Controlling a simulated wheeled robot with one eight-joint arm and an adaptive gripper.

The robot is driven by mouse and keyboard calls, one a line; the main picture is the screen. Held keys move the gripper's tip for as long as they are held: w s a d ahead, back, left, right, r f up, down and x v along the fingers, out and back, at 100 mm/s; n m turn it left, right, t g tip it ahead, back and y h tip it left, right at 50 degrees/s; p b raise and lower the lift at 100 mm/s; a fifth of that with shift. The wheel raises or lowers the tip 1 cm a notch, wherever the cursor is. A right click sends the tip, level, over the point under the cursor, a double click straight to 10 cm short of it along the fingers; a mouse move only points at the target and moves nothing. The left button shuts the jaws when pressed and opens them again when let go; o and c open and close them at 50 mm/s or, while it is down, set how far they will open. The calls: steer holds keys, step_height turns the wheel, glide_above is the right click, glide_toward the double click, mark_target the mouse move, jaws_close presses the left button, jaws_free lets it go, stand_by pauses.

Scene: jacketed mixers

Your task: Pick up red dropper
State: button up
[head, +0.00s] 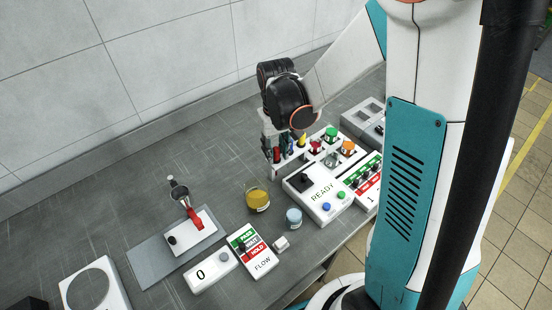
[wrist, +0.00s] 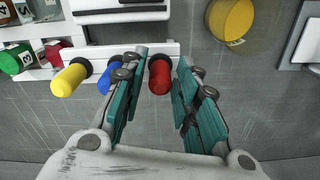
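The red dropper (wrist: 159,77), with a dark collar, stands in a white rack (wrist: 140,52) at the right end of a row. It also shows in the head view (head: 277,156), partly hidden. My gripper (wrist: 161,62) is open, with one teal-padded finger on each side of the red dropper and small gaps visible. In the head view my gripper (head: 272,138) is low over the rack. A blue dropper (wrist: 108,76) stands just left of the red one, close to my left finger, and a yellow dropper (wrist: 69,79) is farther left.
A READY panel (head: 322,190) with buttons is beside the rack. A yellow jar (head: 257,200) and a light blue jar (head: 294,217) stand in front. A plate with a red-handled valve (head: 195,218) lies to the left. The bench behind is clear.

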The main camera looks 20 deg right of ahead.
steer(key=shift+f, duration=0.45)
steer(key=c, duration=0.5)
steer(key=shift+c, duration=0.2)
steer(key=shift+r, duration=0.2)
step_height(320, 180, up, 25)
steer(key=p, duration=0.8)
steer(key=shift+p, duration=0.4)
steer(key=shift+s+f, duration=0.1)
steer(key=shift+f, duration=0.05)
